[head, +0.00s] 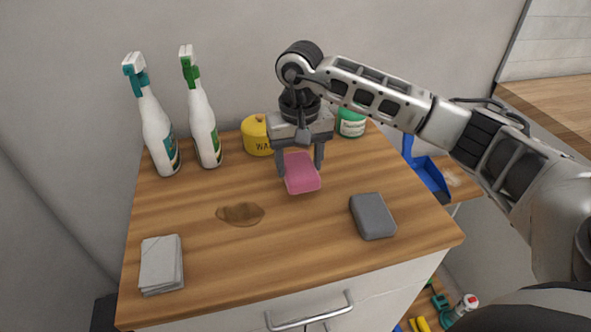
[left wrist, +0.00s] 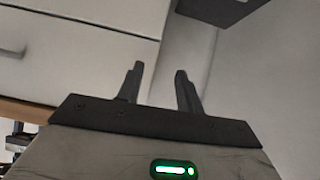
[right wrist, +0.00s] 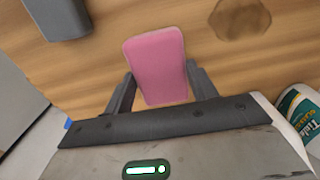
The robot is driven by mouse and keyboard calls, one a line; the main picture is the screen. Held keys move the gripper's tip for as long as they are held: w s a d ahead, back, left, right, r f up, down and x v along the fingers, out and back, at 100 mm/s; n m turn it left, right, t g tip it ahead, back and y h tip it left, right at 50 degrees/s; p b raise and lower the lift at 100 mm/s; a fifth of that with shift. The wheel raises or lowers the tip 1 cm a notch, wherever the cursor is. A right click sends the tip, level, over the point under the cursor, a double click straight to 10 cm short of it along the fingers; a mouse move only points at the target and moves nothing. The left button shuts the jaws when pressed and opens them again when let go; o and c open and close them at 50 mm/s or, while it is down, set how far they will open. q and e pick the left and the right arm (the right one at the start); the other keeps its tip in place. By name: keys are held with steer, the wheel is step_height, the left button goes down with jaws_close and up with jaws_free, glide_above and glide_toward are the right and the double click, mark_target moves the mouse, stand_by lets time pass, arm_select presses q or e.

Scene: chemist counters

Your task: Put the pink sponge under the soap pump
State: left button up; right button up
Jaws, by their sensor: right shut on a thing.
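The pink sponge (head: 301,173) is between the fingers of my right gripper (head: 300,163), over the back middle of the wooden counter top. My right gripper is shut on it. In the right wrist view the pink sponge (right wrist: 157,62) sticks out beyond both fingertips (right wrist: 157,85). I cannot tell whether its underside touches the wood. I see no soap pump in these views; part of the back of the counter is hidden behind my right gripper. My left gripper (left wrist: 160,85) shows only in the left wrist view, fingers apart and empty, facing white drawer fronts.
On the counter top (head: 300,240) are a grey sponge (head: 372,216), a brown stain (head: 240,213) and folded grey cloths (head: 161,264). Two spray bottles (head: 158,130) (head: 203,125), a yellow tin (head: 256,137) and a green-lidded tub (head: 351,124) stand at the back. The front middle is clear.

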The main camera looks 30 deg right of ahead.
mark_target(296, 164)
steer(key=shift+w+a+f, duration=0.15)
steer(key=shift+w+f, duration=0.15)
steer(key=shift+f, duration=0.15)
step_height(296, 164, down, 3)
steer(key=shift+w+f+p, duration=0.1)
steer(key=shift+p, duration=0.55)
steer(key=shift+f+b, duration=0.25)
steer(key=shift+b, duration=0.05)
steer(key=o, duration=0.9)
steer(key=shift+o, duration=0.2)
steer(key=shift+r, duration=0.1)
